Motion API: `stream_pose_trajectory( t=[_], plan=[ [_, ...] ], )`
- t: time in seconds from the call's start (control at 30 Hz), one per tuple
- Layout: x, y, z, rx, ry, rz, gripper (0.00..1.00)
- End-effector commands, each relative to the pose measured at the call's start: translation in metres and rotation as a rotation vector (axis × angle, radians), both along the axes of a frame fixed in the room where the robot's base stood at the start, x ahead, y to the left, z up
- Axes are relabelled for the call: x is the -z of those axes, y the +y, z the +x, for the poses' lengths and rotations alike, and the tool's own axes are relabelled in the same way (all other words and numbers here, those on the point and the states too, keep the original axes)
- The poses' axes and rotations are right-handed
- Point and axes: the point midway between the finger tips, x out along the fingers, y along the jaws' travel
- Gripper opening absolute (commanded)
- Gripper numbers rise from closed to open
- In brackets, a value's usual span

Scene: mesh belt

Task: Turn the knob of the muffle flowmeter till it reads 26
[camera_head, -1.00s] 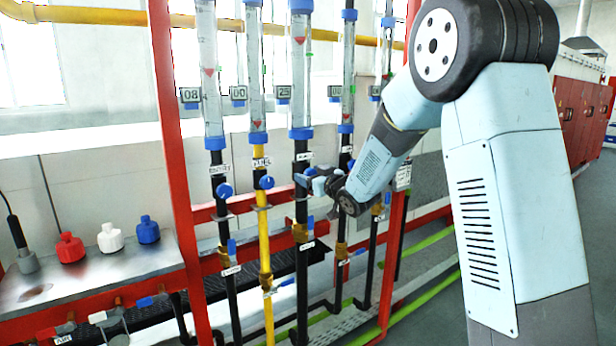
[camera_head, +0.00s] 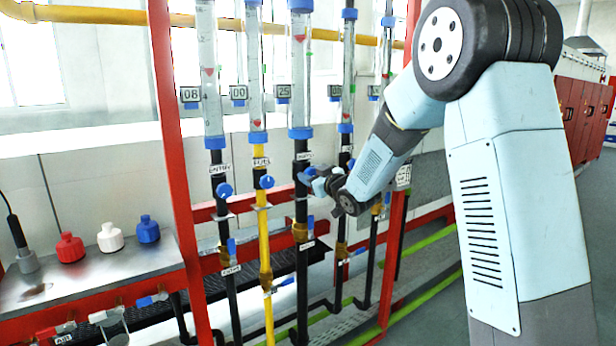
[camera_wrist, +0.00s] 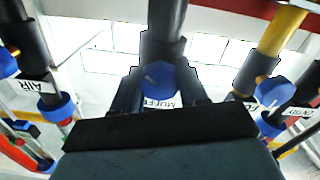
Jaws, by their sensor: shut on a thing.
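The muffle flowmeter (camera_head: 300,85) is a clear vertical tube with blue collars and a red float near its top. Its small display (camera_head: 284,92) appears to read 25. Below it, on a black pipe, is the blue knob, shown in the wrist view (camera_wrist: 158,77) with a partly hidden label starting "MUFF" (camera_wrist: 160,102). My gripper (camera_head: 314,179) is at this knob, and in the wrist view its dark fingers stand on both sides of it, shut on it. The gripper hides part of the knob in the head view.
Neighbouring flowmeters have their own blue knobs, such as the one on the yellow pipe (camera_head: 266,182) and the one farther left (camera_head: 224,190). A red frame post (camera_head: 172,130) stands left. A metal bench (camera_head: 100,268) holds red, white and blue capped items.

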Motion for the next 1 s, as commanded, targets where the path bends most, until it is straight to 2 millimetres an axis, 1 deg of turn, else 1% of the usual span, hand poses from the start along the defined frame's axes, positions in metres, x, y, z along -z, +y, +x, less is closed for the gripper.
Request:
stream_pose_trajectory(
  t=[0.27, 0.3, 0.53, 0.83, 0.93, 1.0],
  plan=[
    [0.001, 0.002, -0.001, -0.004, -0.001, -0.003, 0.13],
    [0.001, 0.002, -0.001, -0.004, -0.001, -0.003, 0.47],
    [0.001, 0.001, -0.001, -0.002, -0.001, -0.002, 0.69],
    [0.0, -0.002, -0.002, 0.0, -0.001, -0.002, 0.69],
    [-0.001, -0.007, -0.009, 0.0, -0.001, -0.002, 0.69],
    [0.0, -0.012, -0.017, 0.0, 0.0, -0.002, 0.69]
  ],
)
